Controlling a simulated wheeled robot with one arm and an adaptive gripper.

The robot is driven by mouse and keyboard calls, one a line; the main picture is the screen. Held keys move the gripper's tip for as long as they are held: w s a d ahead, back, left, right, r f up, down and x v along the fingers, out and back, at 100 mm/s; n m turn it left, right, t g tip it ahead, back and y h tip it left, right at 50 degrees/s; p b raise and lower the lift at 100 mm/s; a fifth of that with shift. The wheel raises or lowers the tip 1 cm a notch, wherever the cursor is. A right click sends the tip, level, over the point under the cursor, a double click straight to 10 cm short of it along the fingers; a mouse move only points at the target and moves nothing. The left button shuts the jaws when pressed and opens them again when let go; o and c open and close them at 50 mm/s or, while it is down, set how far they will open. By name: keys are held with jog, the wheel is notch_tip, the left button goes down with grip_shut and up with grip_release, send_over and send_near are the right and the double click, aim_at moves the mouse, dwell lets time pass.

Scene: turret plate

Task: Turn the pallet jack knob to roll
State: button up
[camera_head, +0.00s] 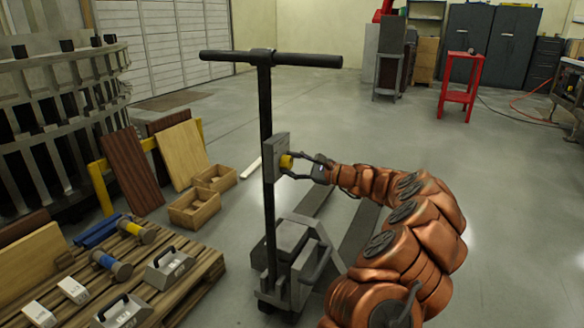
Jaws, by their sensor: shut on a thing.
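The pallet jack (291,257) stands upright on the floor in the middle of the head view, with a black T-shaped handle (266,105). A grey plate (281,146) is fixed to the handle's post about halfway up. The yellow knob (286,161) sticks out from the right side of this plate. My gripper (289,164) reaches in from the right and is shut on the knob, with its fingers around it. Any marks on the plate, including the roll position, are too small to read from here. The fingers hide part of the knob.
A wooden pallet (202,275) at the lower left carries tools, boxes and cylinders. Wooden crates (194,207) and leaning boards (132,170) stand behind it. A red stool (459,86) is far off at the right. The floor behind the jack is open.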

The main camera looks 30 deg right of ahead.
dwell(0.4)
jog(key=o, duration=1.1)
jog(key=shift+o, duration=0.2)
jog(key=v, duration=1.2)
jog(key=shift+a+f, duration=0.1)
jog(key=shift+a, duration=0.05)
